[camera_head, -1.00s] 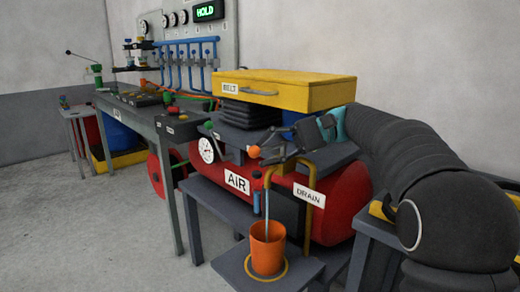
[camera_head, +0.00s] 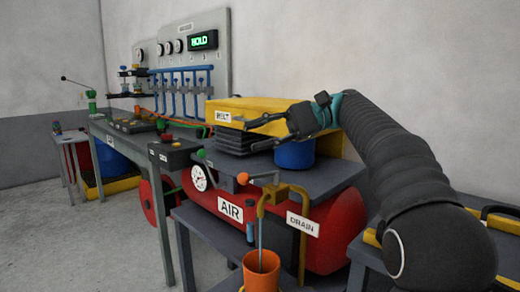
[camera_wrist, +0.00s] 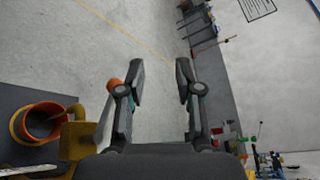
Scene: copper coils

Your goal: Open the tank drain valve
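The drain valve's orange knob (camera_head: 242,178) sits at the left end of a short lever above the yellow drain pipe (camera_head: 295,190), beside the DRAIN sign (camera_head: 302,223). An orange bucket (camera_head: 262,270) stands under the pipe. A thin blue-grey strip (camera_head: 260,232) runs from the pipe towards the bucket; I cannot tell whether it is water. My gripper (camera_head: 252,135) is open and empty, above the knob and apart from it. In the wrist view, the orange knob (camera_wrist: 113,84) shows just left of the left finger, the bucket (camera_wrist: 40,128) at lower left.
The red AIR tank (camera_head: 335,225) lies under a grey shelf. A yellow box marked BELT (camera_head: 235,106) and a blue cylinder (camera_head: 294,155) stand behind my gripper. A dial gauge (camera_head: 200,178) is left of the knob.

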